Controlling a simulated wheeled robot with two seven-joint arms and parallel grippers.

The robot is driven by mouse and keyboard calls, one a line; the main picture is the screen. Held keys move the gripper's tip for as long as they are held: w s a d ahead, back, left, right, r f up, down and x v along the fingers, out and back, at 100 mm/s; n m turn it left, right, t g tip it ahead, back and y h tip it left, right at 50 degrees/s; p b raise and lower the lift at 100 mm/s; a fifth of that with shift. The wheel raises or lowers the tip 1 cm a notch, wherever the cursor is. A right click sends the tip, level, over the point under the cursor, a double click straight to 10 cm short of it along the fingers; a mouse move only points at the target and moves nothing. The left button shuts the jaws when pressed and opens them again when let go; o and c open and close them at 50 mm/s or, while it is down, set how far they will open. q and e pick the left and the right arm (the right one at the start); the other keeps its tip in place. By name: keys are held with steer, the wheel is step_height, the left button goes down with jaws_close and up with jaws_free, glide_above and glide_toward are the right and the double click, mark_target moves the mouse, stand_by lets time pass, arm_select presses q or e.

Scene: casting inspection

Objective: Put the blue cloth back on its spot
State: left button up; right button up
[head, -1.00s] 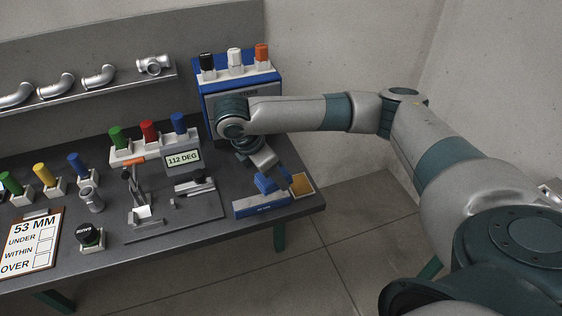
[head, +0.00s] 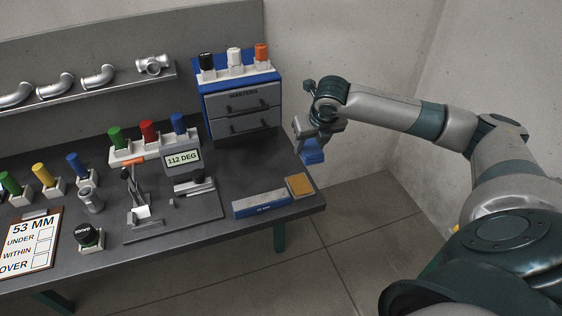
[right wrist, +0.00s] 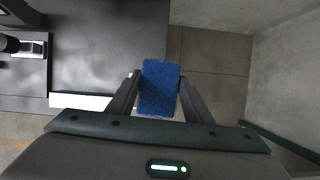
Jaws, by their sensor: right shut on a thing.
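The blue cloth (head: 312,152) is a small folded pad held in my right gripper (head: 312,140), up in the air just beyond the right edge of the bench. In the right wrist view the blue cloth (right wrist: 159,88) sits between the two fingers of the right gripper (right wrist: 158,98), which are shut on it. A long blue-and-white box (head: 261,204) lies at the bench's front right corner, with a tan pad in a pale frame (head: 299,186) at its right end. My left gripper does not show.
A blue drawer cabinet (head: 243,105) stands at the back right with black, white and orange plugs on top. A fixture plate (head: 170,215) and a 112 DEG display (head: 183,158) are left of the box. The bench between cabinet and box is clear.

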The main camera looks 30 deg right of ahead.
steer(key=shift+d+n, duration=0.35)
steer(key=shift+n, duration=0.05)
steer(key=shift+w, duration=0.15)
steer(key=w+a+f+p, duration=0.1)
steer(key=w+f, duration=0.1)
steer(key=w, duration=0.1)
steer(key=w+a+f+p, duration=0.1)
steer(key=w+f, duration=0.1)
steer(key=w, duration=0.2)
steer(key=w+a+f+p, duration=0.1)
steer(key=w+f, duration=0.1)
steer(key=w, duration=0.1)
steer(key=shift+w+f, duration=0.15)
steer(key=shift+f, duration=0.05)
steer(key=shift+w+f, duration=0.3)
steer(key=shift+w, duration=0.1)
step_height(320, 180, down, 3)
steer(key=shift+a+r+p, duration=0.1)
steer(key=shift+r+p, duration=0.05)
steer(key=shift+p, duration=1.05)
steer(key=shift+f, duration=0.45)
